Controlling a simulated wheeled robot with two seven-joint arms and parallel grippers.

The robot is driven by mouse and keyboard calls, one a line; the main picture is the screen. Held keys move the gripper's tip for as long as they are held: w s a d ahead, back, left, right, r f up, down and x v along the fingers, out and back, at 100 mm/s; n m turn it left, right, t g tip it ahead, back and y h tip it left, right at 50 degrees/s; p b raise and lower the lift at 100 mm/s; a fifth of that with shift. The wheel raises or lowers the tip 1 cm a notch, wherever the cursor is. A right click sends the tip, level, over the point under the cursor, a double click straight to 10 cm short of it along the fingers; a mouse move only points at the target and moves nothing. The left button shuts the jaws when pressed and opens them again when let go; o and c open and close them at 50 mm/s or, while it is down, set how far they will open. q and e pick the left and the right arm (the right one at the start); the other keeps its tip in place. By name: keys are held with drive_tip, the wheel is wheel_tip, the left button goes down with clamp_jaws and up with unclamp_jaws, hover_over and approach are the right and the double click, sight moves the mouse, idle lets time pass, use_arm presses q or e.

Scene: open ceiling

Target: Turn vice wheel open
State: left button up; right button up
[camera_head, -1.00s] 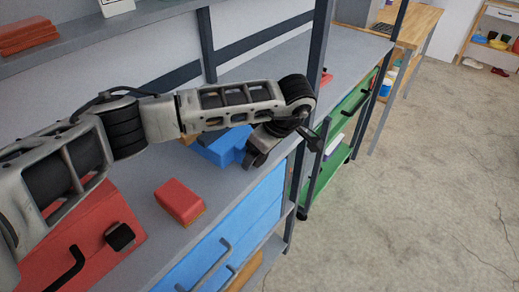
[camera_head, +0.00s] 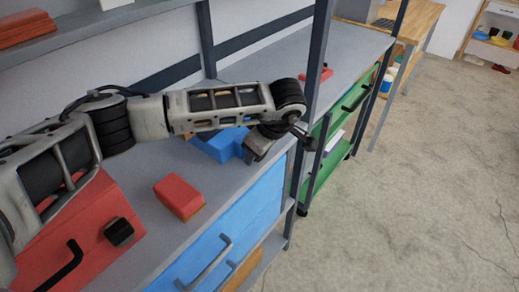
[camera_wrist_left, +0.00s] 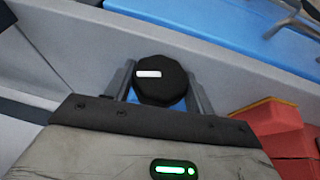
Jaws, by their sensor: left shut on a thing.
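The blue vice (camera_head: 222,146) sits on the grey workbench near its front edge, partly hidden behind my left arm. My left gripper (camera_head: 250,153) is at the vice's right side in the head view, with its fingertips largely hidden there. In the left wrist view, the vice wheel (camera_wrist_left: 160,82) is a black, many-sided knob with a white mark on its face. The two fingers of my left gripper (camera_wrist_left: 158,90) stand on either side of the knob and are shut on it. A little blue of the vice shows beside the fingers. My right gripper is not in view.
A red block (camera_head: 180,197) lies on the workbench (camera_head: 150,170), and a red toolbox (camera_head: 75,235) stands at lower left. Blue drawers (camera_head: 235,240) with handles are below the bench edge. A grey upright post (camera_head: 318,70) rises right of my wrist.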

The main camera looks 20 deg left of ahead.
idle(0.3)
use_arm(q)
drive_tip(key=o, duration=1)
drive_tip(key=shift+r, duration=0.15)
drive_tip(key=b+v, duration=0.2)
drive_tip(key=v, duration=1.3)
drive_tip(key=shift+s+r+b, duration=0.2)
drive_tip(key=shift+r+b, duration=0.1)
drive_tip(key=shift+r, duration=0.1)
drive_tip(key=shift+d, duration=0.1)
drive_tip(key=shift+c, duration=0.2)
